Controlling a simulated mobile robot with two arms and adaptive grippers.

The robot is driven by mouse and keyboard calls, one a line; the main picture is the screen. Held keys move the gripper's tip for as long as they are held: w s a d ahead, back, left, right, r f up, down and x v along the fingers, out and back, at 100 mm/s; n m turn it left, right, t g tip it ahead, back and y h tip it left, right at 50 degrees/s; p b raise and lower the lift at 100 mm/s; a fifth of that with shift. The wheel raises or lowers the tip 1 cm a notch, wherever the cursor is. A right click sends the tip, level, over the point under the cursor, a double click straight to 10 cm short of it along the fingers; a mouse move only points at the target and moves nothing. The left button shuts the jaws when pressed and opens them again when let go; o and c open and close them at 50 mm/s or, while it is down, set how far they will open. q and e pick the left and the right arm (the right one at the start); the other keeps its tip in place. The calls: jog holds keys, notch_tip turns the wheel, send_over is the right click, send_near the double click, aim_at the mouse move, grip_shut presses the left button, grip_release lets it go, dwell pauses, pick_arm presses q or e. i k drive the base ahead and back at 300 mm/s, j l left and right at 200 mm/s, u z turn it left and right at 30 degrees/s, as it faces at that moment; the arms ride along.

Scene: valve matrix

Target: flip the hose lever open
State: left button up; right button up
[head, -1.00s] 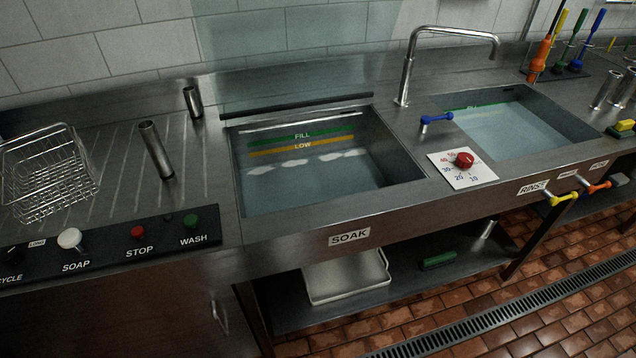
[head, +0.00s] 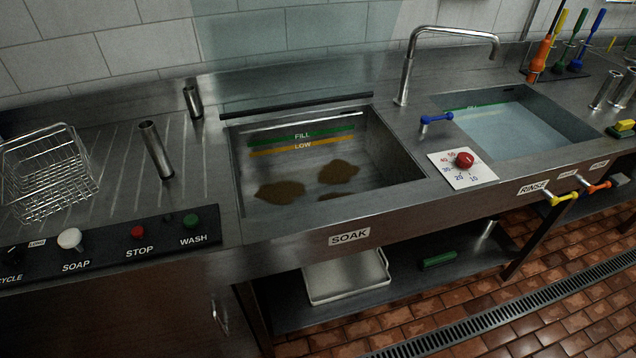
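An orange lever (head: 599,186) sticks out from the front edge of the counter at the far right, beside small labels too small to read surely. I cannot tell for certain that it is the hose lever. A yellow lever (head: 564,198) sits to its left, near the RINSE label (head: 533,188). A blue lever (head: 436,118) lies on the counter by the tap (head: 405,80). Neither of my grippers shows in the head view.
The soak sink (head: 405,172) holds brown patches (head: 280,192) on its floor and no visible water. The rinse sink (head: 520,130) holds water. A red knob (head: 465,159) sits on a dial card. A wire basket (head: 45,175) and the WASH button panel (head: 110,245) are at left.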

aim_at(606, 184)
jog(key=z, duration=1.75)
jog(key=i+l+u, duration=0.15)
jog(key=i+l, duration=0.15)
jog(key=i, duration=0.15)
jog(key=i+l+u, duration=0.2)
jog(key=i+l, duration=0.15)
jog(key=i+l+u, duration=0.15)
jog(key=i+l, duration=0.25)
jog(key=i+l+u, duration=0.15)
jog(key=i+l, duration=0.25)
jog(key=i+l+u, duration=0.2)
jog(key=i+l, duration=0.15)
jog(key=l, duration=0.2)
jog(key=i+l+u, duration=0.15)
jog(key=i+l, duration=0.15)
jog(key=l, duration=0.2)
